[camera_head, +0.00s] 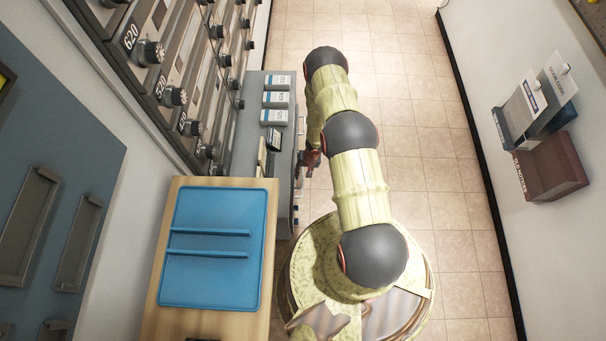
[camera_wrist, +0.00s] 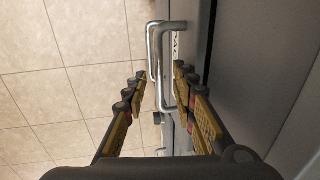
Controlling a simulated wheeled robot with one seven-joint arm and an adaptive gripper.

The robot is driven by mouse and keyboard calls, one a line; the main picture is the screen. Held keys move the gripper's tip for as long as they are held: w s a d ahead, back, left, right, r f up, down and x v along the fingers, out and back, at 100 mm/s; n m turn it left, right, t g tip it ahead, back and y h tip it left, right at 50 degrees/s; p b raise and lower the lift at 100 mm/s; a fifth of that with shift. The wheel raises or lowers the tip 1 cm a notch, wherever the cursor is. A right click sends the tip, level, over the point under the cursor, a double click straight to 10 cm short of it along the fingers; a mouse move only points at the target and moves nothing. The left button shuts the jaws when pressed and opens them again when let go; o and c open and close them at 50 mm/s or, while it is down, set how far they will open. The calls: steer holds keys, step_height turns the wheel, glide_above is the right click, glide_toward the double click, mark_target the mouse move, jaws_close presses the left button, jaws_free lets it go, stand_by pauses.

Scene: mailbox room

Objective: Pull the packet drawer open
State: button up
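In the wrist view a metal bar handle (camera_wrist: 158,65) stands out from a grey drawer front (camera_wrist: 186,38). My gripper (camera_wrist: 161,76) is open, with one finger on each side of the bar. I cannot tell whether either finger touches it. A second handle bar shows close beside the first. In the head view my gripper (camera_head: 312,160) is at the aisle side of the grey cabinet (camera_head: 256,95), and my arm hides most of the drawer fronts.
Several small boxes (camera_head: 275,100) stand on the cabinet top. A wooden table (camera_head: 166,235) with a blue tray (camera_head: 210,262) is in front of it. Numbered mailboxes (camera_head: 160,60) line the left wall. A brown leaflet holder (camera_head: 549,168) hangs on the right wall. The tiled aisle (camera_head: 440,150) is clear.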

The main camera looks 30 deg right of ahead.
steer(key=c, duration=0.3)
steer(key=c, duration=0.4)
jaws_close()
stand_by(0.3)
